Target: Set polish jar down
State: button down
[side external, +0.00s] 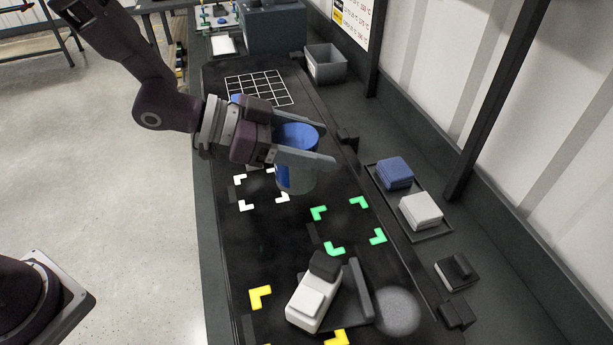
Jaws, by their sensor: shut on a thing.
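The jar looks upright, over the dark mat between the white corner marks (241,206) and the green corner marks (335,248). I cannot tell whether its base touches the mat. The fingers hide part of the lid and body.
A white and black device (314,300) stands near the yellow corner marks (260,297). A tray (432,235) holds blue and white folded cloths at the right. A black block (457,271) and grey bin (326,65) stand along the right.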

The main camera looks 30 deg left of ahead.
notch_tip(320, 180, down, 5)
jog(key=shift+f, duration=0.1)
jog(key=shift+f, duration=0.1)
jog(key=shift+c, duration=1.4)
grip_release()
jog(key=shift+a+r, duration=0.2)
jog(key=shift+r, duration=0.05)
jog(key=v, duration=1.1)
jog(key=shift+s+a+r, duration=0.15)
jog(key=shift+s+a, duration=0.05)
jog(key=shift+s, duration=0.05)
